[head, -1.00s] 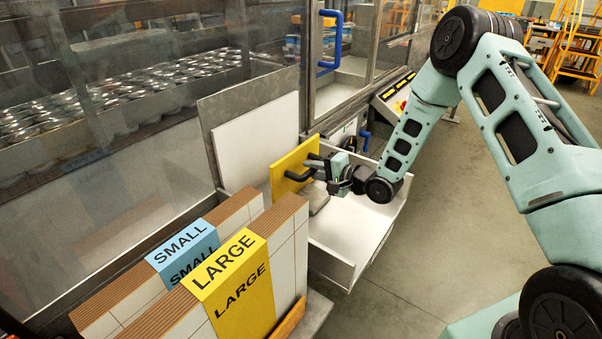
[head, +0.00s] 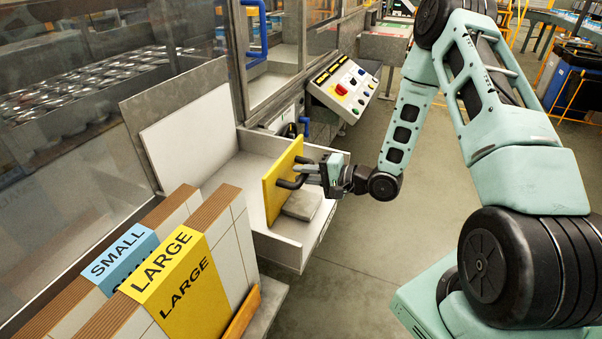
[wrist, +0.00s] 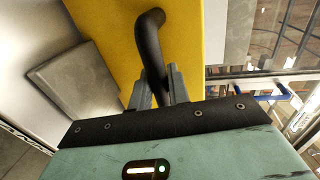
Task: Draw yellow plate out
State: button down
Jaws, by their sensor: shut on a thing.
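The yellow plate (head: 279,186) stands upright across the white tray (head: 262,238), with a black handle on its right face. My gripper (head: 310,174) is shut on the black handle (head: 291,184). In the wrist view the two grey fingers (wrist: 158,88) close on the lower part of the handle (wrist: 149,42), and the yellow plate (wrist: 190,40) fills the area behind it. A grey block (head: 302,203) lies in the tray at the plate's right side, and it also shows in the wrist view (wrist: 75,88).
Boxes with a yellow LARGE label (head: 185,290) and a blue SMALL label (head: 118,258) stand at the front left. A white upright panel (head: 190,138) stands behind the tray. A control panel (head: 345,90) is beyond it. Floor to the right is clear.

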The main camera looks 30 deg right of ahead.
jog(key=c, duration=1.4)
grip_release()
jog(key=b+v, duration=0.3)
jog(key=v, duration=1.4)
jog(key=shift+s+d+b, duration=0.1)
jog(key=shift+s+b, duration=0.1)
jog(key=shift+b, duration=0.1)
